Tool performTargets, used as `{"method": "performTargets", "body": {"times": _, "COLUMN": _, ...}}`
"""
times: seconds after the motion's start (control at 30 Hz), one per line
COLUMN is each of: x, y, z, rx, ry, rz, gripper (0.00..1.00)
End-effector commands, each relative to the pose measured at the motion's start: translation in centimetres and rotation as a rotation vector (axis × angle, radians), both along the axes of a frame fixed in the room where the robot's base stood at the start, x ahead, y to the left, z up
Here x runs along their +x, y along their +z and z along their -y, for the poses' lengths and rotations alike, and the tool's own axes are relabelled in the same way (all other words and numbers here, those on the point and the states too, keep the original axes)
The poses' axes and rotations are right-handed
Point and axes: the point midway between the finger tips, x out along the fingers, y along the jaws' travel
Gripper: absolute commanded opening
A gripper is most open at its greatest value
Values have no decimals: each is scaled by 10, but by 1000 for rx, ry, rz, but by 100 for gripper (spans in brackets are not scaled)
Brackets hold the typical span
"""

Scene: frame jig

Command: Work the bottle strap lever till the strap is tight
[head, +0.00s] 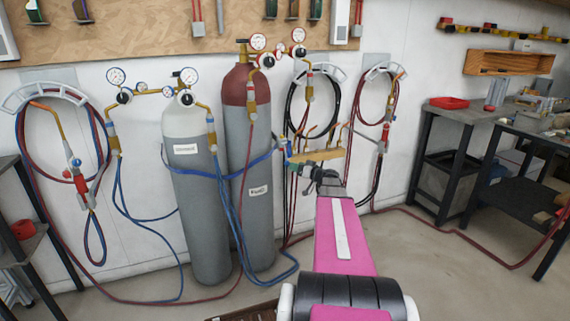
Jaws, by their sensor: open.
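Two gas bottles stand upright against the white wall: a grey one with a white top (195,235) and a taller one with a dark red top (258,215). A blue strap (268,155) runs across the front of both and dips between them. Its right end leads toward a small fitting at the wall, just right of the red-topped bottle. My gripper (301,172) is at that fitting and is open. The strap lever cannot be made out clearly; it is small and partly covered by my gripper. Whether my fingers touch it cannot be told.
A wooden torch rack (322,155) with brass nozzles is close to my gripper. Gauges (258,42) top the bottles. Blue hoses (228,222) hang in front of them, and red hose (455,232) lies on the floor. A dark workbench (450,113) stands right; open floor lies before it.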

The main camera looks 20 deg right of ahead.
Motion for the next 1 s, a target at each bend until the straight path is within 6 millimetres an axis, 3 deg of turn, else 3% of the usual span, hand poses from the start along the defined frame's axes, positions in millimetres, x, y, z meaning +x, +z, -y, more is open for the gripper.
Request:
{"method": "performTargets", "body": {"times": 0.2, "x": 38, "y": -1, "z": -19, "rx": 1, "ry": 2, "rz": -1, "gripper": 56}}
{"method": "performTargets", "body": {"times": 0.4, "x": 61, "y": -1, "z": -33, "rx": 1, "ry": 1, "rz": -1, "gripper": 56}}
{"method": "performTargets", "body": {"times": 0.9, "x": 72, "y": 0, "z": -40, "rx": 0, "ry": -1, "rz": -2, "gripper": 56}}
{"method": "performTargets", "body": {"times": 1.0, "x": 72, "y": 0, "z": -40, "rx": 0, "ry": -1, "rz": -2, "gripper": 24}}
